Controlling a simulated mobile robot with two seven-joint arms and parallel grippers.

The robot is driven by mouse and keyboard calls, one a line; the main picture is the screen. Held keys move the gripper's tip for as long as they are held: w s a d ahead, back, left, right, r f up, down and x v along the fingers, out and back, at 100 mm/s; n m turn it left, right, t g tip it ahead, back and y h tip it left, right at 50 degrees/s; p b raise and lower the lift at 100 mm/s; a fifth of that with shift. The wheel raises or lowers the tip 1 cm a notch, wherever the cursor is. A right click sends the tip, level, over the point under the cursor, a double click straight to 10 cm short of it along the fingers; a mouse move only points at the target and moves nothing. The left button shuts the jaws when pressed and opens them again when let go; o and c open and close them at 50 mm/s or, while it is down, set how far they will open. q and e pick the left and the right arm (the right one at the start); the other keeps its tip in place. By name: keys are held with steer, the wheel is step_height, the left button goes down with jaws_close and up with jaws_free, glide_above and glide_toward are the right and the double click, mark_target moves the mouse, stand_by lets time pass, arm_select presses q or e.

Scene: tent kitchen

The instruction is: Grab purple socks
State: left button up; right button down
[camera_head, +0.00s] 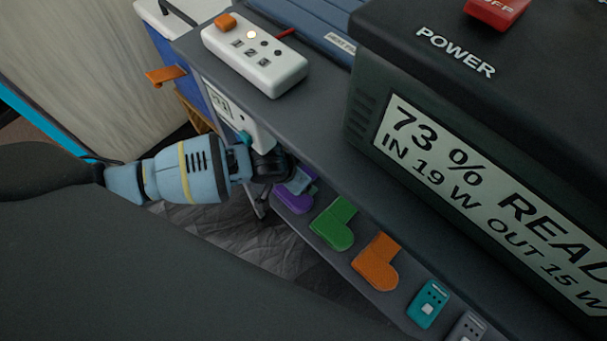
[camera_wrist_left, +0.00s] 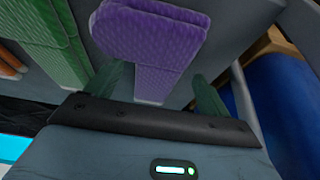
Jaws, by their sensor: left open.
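The purple socks (camera_head: 297,202) are on the lower grey shelf, at the left end of a row of coloured socks. In the head view my left gripper (camera_head: 275,166) is right at them and hides part of them. In the left wrist view the purple socks (camera_wrist_left: 150,38) are seen close up, with a knit texture. My left gripper (camera_wrist_left: 158,88) is open there, one green fingertip on each side of the socks' narrow part. I cannot tell whether the fingers touch the fabric. My right gripper is not in view.
Green socks (camera_head: 335,223) and orange socks (camera_head: 377,262) lie beside the purple ones, then a teal device (camera_head: 428,303). The upper shelf holds a white control box (camera_head: 255,60) and a large power unit (camera_head: 480,180). A blue container (camera_wrist_left: 285,95) stands close right in the wrist view.

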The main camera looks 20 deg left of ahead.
arm_select(q)
steer(key=shift+w+f, duration=0.2)
steer(key=shift+f, duration=0.1)
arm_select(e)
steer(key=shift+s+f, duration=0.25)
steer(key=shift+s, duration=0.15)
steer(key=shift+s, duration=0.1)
arm_select(q)
steer(key=c, duration=1.1)
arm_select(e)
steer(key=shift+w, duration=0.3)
arm_select(q)
steer(key=shift+r, duration=0.1)
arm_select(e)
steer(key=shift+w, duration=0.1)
